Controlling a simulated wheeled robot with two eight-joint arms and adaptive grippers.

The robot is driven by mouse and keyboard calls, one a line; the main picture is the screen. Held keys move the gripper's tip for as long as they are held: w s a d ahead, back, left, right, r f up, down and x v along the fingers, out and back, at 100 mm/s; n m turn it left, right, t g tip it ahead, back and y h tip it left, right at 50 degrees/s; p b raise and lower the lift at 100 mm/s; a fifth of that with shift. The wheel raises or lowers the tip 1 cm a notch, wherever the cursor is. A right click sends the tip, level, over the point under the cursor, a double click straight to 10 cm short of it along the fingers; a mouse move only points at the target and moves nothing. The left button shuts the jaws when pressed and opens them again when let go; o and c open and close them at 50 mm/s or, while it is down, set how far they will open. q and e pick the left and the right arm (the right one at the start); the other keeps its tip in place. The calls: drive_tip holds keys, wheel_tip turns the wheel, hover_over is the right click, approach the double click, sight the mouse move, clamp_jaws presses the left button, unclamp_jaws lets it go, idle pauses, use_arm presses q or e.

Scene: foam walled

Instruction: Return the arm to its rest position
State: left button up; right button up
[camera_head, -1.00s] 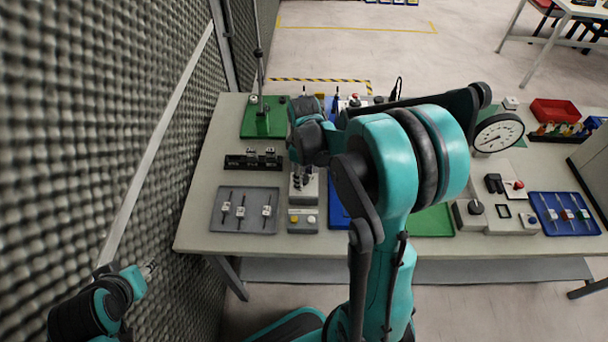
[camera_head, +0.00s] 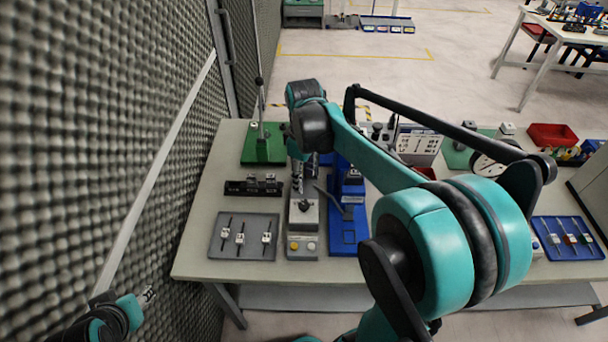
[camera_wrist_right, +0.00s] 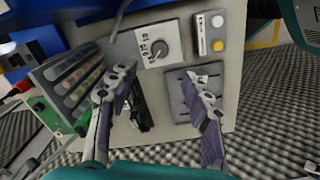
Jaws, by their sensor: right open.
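My right arm reaches over the workbench, and my right gripper (camera_head: 299,182) points down above the left half of the bench, partly hidden behind the wrist. In the right wrist view its two fingers (camera_wrist_right: 158,76) are spread apart with nothing between them. Beyond them lie a grey control box with a dial (camera_wrist_right: 158,48) and a dark grey tray (camera_wrist_right: 180,100). My left gripper (camera_head: 148,295) is at the lower left, beside the foam wall and off the bench; its fingers are too small to judge.
The bench (camera_head: 200,235) holds a grey tray with small parts (camera_head: 243,251), a black rail (camera_head: 235,188), a green plate with a post (camera_head: 250,152), a blue fixture (camera_head: 347,235) and a red bin (camera_head: 552,134). The foam wall (camera_head: 110,150) stands close on the left.

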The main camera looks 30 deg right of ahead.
drive_tip(key=shift+r, duration=0.25)
idle(0.3)
drive_tip(key=s+a+f+m+t+b, duration=0.2)
drive_tip(key=s+a+m+t, duration=0.4)
drive_tip(key=s+a, duration=0.4)
drive_tip(key=shift+s+a+f+m+t, duration=0.3)
drive_tip(key=shift+s+f+m+t, duration=0.1)
drive_tip(key=shift+s+t, duration=0.15)
idle(0.6)
